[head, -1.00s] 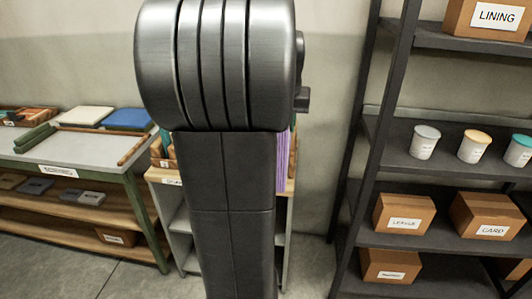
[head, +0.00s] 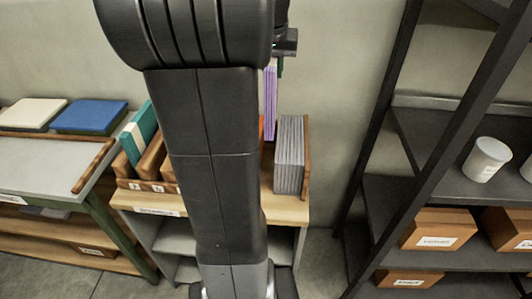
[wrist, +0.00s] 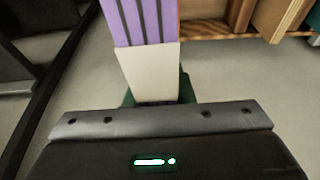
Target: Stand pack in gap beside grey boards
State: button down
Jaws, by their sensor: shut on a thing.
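The pack (head: 270,100) is a tall purple bundle with dark lines, seen upright in the head view, partly behind my arm. The wrist view shows its purple part (wrist: 145,20) and a cream band (wrist: 150,72). My gripper (wrist: 157,97) is shut on the cream end, its green fingers at both sides. The grey boards (head: 289,155) stand upright at the right end of the wooden rack, against its end wall (head: 306,155). The pack shows above and left of them. The gap left of the boards is mostly hidden by my arm.
The rack sits on a small cabinet (head: 290,208). Teal boards (head: 144,122) stand in its left compartments, and a bit of orange shows near the pack. A dark shelf unit (head: 415,135) with cartons (head: 436,229) and tubs (head: 487,159) is at right; a worktable (head: 50,155) at left.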

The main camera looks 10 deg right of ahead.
notch_tip(320, 180, down, 18)
jog(key=shift+w+b, duration=0.3)
jog(key=shift+r, duration=0.1)
jog(key=shift+f+b, duration=0.5)
jog(key=shift+f, duration=0.15)
jog(key=c, duration=1.3)
grip_release()
jog(key=shift+o, duration=0.2)
jog(key=p+v, duration=0.1)
jog(key=v, duration=1.2)
jog(key=shift+r, duration=0.2)
